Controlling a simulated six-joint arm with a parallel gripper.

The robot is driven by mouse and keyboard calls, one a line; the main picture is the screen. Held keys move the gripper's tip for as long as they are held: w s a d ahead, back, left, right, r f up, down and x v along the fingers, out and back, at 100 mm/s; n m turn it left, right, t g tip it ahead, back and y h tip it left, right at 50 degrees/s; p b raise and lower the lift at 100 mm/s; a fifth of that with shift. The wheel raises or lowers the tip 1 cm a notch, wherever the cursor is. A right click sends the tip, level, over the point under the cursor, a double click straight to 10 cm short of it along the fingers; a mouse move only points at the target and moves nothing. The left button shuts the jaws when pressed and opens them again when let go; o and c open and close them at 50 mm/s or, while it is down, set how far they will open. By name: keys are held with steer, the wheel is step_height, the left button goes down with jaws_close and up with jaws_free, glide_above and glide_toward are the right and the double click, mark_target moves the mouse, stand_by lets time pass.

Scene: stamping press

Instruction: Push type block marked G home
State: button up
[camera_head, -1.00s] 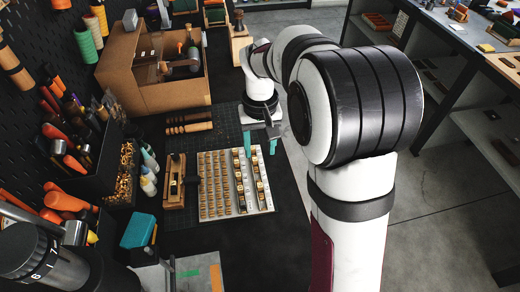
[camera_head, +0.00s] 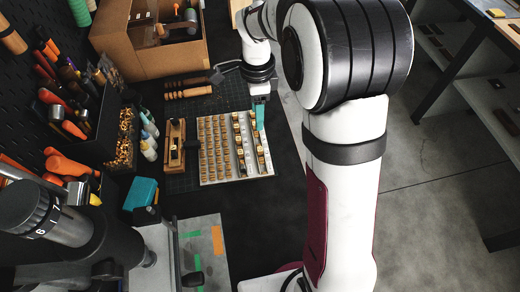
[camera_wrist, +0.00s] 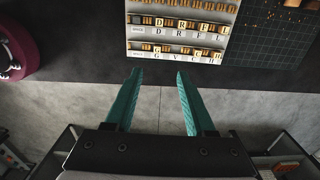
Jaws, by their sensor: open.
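The white type tray (camera_head: 246,150) lies on the dark bench, with rows of small wooden type blocks. In the wrist view its near end (camera_wrist: 180,41) shows two rows over printed letters. The block marked G (camera_wrist: 147,47) appears at the left of the nearest row, above the printed G. Small size hides exactly how it sits in its place. My gripper (camera_head: 259,116) is at the tray's right edge in the head view. In the wrist view its teal fingers (camera_wrist: 158,74) are apart and empty, short of the tray, over the bench edge.
A dark cutting mat (camera_wrist: 268,40) lies beside the tray. A wooden tool (camera_head: 175,145) and a cardboard box (camera_head: 150,50) stand on the bench, with the press (camera_head: 60,225) at lower left. Open floor (camera_head: 430,150) lies right of the bench.

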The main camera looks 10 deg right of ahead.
mark_target(260, 149)
steer(key=f, duration=1.4)
steer(key=shift+s+d+f, duration=0.25)
steer(key=shift+s, duration=0.05)
jaws_close()
stand_by(0.5)
